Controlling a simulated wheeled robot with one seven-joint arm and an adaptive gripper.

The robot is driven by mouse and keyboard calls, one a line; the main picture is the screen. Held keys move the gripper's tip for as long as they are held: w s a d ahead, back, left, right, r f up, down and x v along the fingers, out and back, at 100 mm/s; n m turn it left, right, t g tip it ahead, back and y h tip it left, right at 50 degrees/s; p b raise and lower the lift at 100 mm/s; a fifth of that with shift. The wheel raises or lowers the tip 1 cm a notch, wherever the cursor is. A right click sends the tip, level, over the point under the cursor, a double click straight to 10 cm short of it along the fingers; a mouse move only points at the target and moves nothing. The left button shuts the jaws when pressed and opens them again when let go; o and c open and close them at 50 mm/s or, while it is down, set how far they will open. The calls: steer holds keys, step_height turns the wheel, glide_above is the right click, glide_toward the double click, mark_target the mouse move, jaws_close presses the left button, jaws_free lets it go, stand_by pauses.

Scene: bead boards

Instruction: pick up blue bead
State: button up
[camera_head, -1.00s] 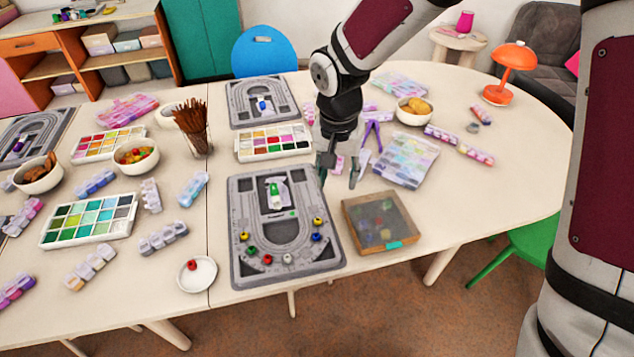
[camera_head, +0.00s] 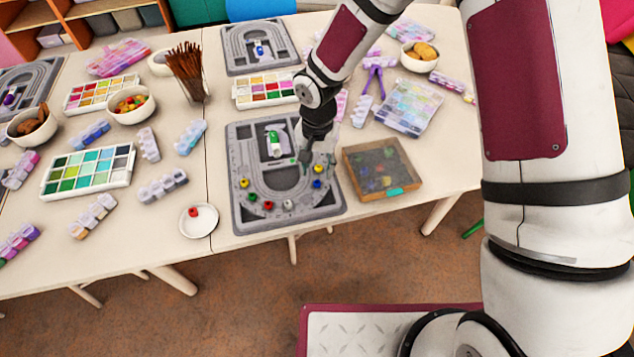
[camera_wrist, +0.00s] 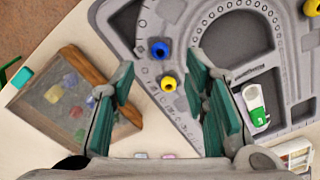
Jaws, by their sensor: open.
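The blue bead (camera_head: 316,184) sits on the right side of the grey bead board (camera_head: 240,218). In the wrist view the blue bead (camera_wrist: 160,49) lies ahead of my gripper (camera_wrist: 160,72), between the lines of its two fingers. A yellow bead (camera_wrist: 168,83) is close to it, nearer to my gripper. In the head view my gripper (camera_head: 318,161) is over the board's right edge, near the yellow bead (camera_head: 318,169). Its fingers are apart with nothing held. The height above the beads is hard to judge.
Other beads, including a green one (camera_head: 252,198) and a red one (camera_head: 268,205), lie along the board's front curve. A green-and-white object (camera_head: 274,142) is in its middle recess. A wooden box with a clear lid (camera_head: 384,168) stands close on the right. A white dish (camera_head: 198,226) is on the left.

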mark_target(317, 178)
step_height(317, 178, down, 5)
steer(key=shift+s+f, duration=0.1)
steer(key=shift+s, duration=0.05)
steer(key=c, duration=0.9)
